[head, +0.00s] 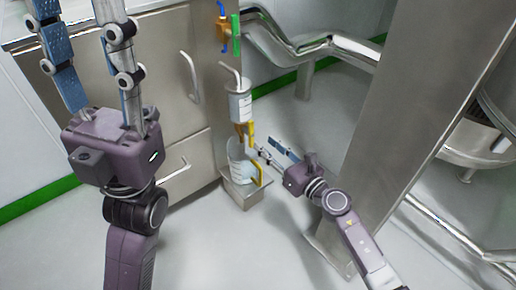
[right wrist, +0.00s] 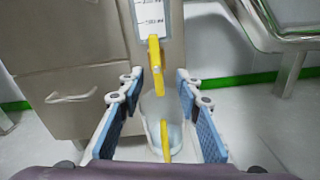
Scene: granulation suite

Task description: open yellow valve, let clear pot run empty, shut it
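The clear pot (head: 240,104), with a printed scale, hangs upright on the cabinet's corner post; its lower part also shows in the right wrist view (right wrist: 151,18). Below it is the yellow valve (head: 251,133), its handle hanging down in the right wrist view (right wrist: 155,55). A clear jug (head: 236,152) with a yellow handle stands below, with pale bluish content low inside. My right gripper (head: 263,147) is open, its fingers apart on either side of the valve handle in the wrist view, without visible contact. My left gripper (head: 82,45) is open and empty, at the upper left.
The jug stands on a small metal ledge (head: 246,192). A steel cabinet (head: 150,60) with handles is behind. Above the pot is a fitting with a green lever (head: 236,35). Steel pipes (head: 325,47) and a broad steel column (head: 412,85) stand right. The floor in front is clear.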

